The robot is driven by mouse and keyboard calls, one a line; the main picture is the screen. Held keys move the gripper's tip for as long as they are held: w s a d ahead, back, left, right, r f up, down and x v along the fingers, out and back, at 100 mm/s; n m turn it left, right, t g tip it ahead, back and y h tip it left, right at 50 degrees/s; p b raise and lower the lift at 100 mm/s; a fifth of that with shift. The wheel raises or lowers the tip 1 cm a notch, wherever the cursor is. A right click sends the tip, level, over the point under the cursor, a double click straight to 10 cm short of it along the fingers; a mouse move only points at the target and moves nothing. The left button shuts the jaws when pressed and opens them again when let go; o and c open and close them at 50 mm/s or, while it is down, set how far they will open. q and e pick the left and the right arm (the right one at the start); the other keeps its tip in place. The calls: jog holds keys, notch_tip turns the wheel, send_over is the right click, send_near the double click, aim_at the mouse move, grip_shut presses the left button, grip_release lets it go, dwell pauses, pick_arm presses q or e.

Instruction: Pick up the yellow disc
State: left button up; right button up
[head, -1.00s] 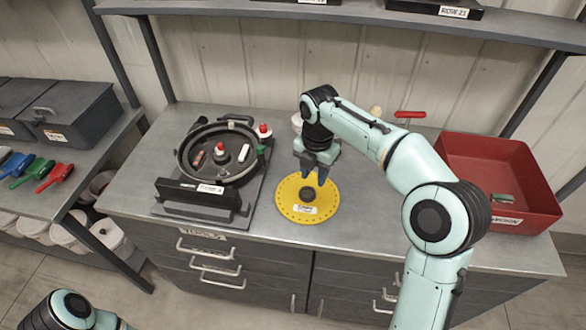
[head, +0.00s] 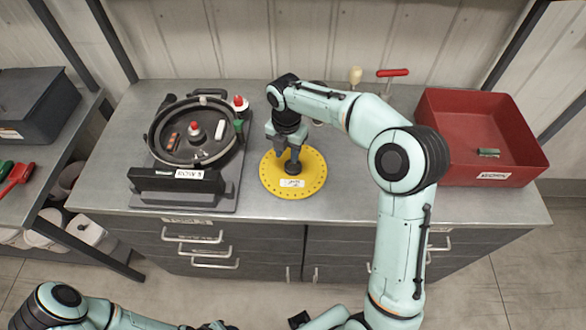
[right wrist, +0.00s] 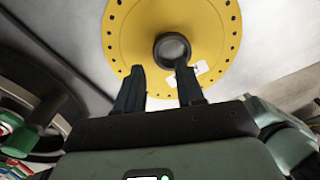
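The yellow disc (head: 313,183) lies flat on the grey bench top, with small holes around its rim, a white label and a dark round knob (head: 291,167) at its middle. My right gripper (head: 288,152) is over the disc, fingers pointing down close to the knob. In the right wrist view, the two dark fingers (right wrist: 159,84) are apart with nothing held, and the knob (right wrist: 172,48) shows just beyond the right-hand finger. I cannot tell whether they touch. My left arm is at the bottom left of the head view; only dark bits near the bottom edge may be its gripper.
The round black seed meter housing (head: 198,165) on its base stands left of the disc. A red bin (head: 480,120) with a small green item is at the right. A red-handled tool (head: 392,73) stands behind my right arm. The bench front is clear.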

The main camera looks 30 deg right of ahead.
aim_at(287, 163)
notch_tip(287, 163, down, 4)
jog(key=shift+w+f, duration=0.1)
jog(key=shift+w, duration=0.05)
grip_shut()
pick_arm(q)
jog(key=shift+s+f, duration=0.15)
jog(key=shift+f, duration=0.05)
